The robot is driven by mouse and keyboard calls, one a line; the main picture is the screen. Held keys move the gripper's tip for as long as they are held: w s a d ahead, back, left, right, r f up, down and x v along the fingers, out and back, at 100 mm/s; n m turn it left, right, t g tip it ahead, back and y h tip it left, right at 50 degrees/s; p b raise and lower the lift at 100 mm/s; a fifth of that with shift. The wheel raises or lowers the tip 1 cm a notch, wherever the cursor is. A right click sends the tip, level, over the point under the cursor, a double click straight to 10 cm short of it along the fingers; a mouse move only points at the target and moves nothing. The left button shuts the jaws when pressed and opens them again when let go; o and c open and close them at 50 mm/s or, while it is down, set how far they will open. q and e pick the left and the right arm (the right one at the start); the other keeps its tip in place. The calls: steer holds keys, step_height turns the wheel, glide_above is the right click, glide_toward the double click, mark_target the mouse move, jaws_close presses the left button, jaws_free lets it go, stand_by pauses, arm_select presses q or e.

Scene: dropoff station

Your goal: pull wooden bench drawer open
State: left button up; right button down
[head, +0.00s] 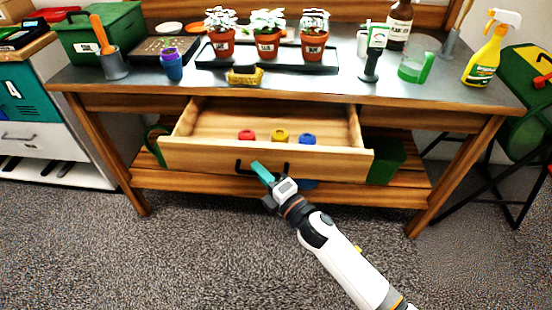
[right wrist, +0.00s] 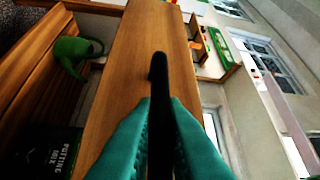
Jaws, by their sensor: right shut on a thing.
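The wooden drawer (head: 205,158) of the bench is pulled out toward me, with its inside in view. A red, a yellow and a blue small round thing lie inside, just behind its front panel. Its black bar handle (head: 239,167) is on the middle of the front. My right gripper (head: 262,173) has its teal fingers at the handle. In the right wrist view, the fingers (right wrist: 160,130) are shut on the black handle (right wrist: 159,75), one on each side, and the drawer front (right wrist: 130,75) lies behind it. My left gripper is not in view.
The wooden bench's top (head: 310,83) holds potted plants on a black tray (head: 215,62), a yellow spray bottle (head: 487,57) and a green box (head: 98,35). A lower shelf (head: 350,190) runs beneath the drawer. Grey carpet in front is clear.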

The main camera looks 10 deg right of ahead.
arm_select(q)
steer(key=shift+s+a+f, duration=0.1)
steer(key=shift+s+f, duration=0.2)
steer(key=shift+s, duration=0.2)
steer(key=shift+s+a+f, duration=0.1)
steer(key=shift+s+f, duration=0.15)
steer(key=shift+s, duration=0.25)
arm_select(e)
steer(key=shift+s+a, duration=0.2)
steer(key=shift+s, duration=0.55)
steer(key=shift+s+a, duration=0.2)
steer(key=shift+s, duration=0.55)
steer(key=shift+s+a, duration=0.2)
steer(key=shift+s, duration=0.55)
steer(key=c, duration=1.5)
jaws_free()
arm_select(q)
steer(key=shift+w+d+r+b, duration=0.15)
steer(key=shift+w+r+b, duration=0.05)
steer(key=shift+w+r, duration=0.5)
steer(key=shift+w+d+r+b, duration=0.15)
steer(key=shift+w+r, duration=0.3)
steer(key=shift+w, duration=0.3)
arm_select(e)
steer(key=shift+v, duration=6)
steer(key=shift+f, duration=0.15)
